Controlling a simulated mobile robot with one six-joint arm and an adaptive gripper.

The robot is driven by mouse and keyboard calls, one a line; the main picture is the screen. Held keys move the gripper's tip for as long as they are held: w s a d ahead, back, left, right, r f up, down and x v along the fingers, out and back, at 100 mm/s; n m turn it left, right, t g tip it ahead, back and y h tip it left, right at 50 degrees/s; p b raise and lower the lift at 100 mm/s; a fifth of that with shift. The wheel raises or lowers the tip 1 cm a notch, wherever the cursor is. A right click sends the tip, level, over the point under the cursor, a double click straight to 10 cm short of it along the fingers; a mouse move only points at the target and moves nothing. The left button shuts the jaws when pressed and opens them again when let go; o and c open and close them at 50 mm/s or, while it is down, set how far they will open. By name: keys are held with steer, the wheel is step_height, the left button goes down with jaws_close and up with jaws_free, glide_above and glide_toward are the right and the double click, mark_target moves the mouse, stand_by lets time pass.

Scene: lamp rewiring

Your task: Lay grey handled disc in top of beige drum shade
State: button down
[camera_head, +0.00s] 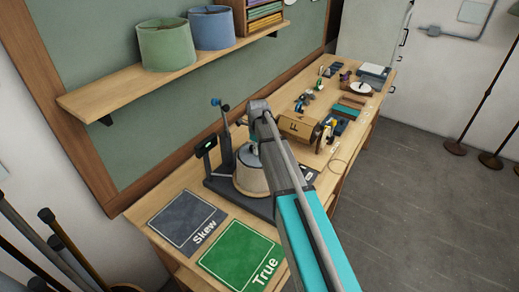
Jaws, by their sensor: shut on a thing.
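The beige drum shade (250,180) stands upright on a dark base on the workbench, partly hidden by my arm. My gripper (253,146) points down just above the shade's top and is mostly hidden behind my arm. I cannot tell whether the disc touches the shade's rim.
A dark stand (226,140) with a blue knob and a small display (207,146) rise beside the shade. A grey Skew mat (187,219) and a green True mat (240,256) lie clear in front. A shelf (150,88) with green and blue shades overhangs.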

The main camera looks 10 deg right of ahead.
steer(key=shift+f, duration=0.2)
stand_by(0.6)
steer(key=c, duration=0.6)
jaws_free()
steer(key=o, duration=0.5)
steer(key=shift+r, duration=0.1)
steer(key=shift+r+p, duration=3.85)
steer(key=shift+r, duration=0.15)
